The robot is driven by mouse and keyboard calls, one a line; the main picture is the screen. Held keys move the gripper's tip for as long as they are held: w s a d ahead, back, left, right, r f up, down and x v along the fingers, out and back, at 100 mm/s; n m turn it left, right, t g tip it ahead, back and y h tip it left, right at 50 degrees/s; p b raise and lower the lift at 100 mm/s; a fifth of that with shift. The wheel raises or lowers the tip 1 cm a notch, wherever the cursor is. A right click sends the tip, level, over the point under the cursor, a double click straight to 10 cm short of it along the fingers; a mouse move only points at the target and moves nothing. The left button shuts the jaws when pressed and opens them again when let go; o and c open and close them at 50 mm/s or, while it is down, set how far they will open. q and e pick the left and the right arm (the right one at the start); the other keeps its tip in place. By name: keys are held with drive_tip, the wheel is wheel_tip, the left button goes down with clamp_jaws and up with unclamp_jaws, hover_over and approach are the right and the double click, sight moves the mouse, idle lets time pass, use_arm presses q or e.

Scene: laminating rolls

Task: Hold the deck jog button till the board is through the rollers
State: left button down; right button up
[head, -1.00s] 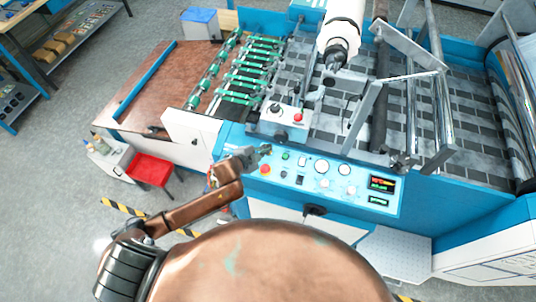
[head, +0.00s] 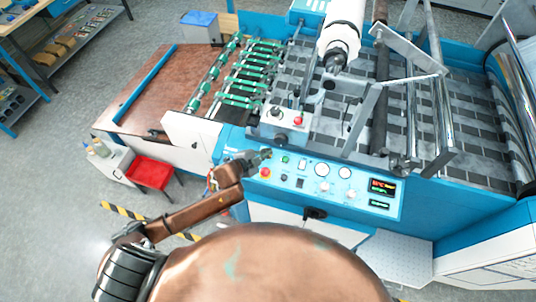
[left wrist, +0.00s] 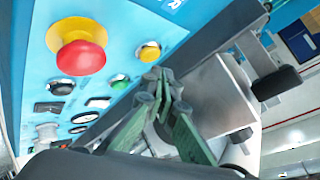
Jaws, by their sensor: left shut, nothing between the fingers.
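My left gripper (head: 264,154) is shut and empty, its fingertips at the upper left of the blue control panel (head: 225,142). In the left wrist view its green-padded fingers (left wrist: 160,78) meet just below a yellow button (left wrist: 150,52); whether they touch it I cannot tell. A red mushroom button (left wrist: 82,56) on a yellow collar is beside it, also in the head view (head: 265,172). No button label is readable, so I cannot tell which is the deck jog. The rollers (head: 412,105) cross the grey patterned deck (head: 465,105). No separate board is distinguishable. My right gripper is out of view.
A white control box with a red button (head: 297,121) stands just above the panel. Green feed wheels (head: 240,101) lie left of the deck.

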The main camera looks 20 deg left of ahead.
use_arm(q)
drive_tip(key=shift+f, duration=0.1)
idle(0.5)
drive_tip(key=shift+w+f, duration=0.1)
drive_tip(key=shift+f, duration=0.2)
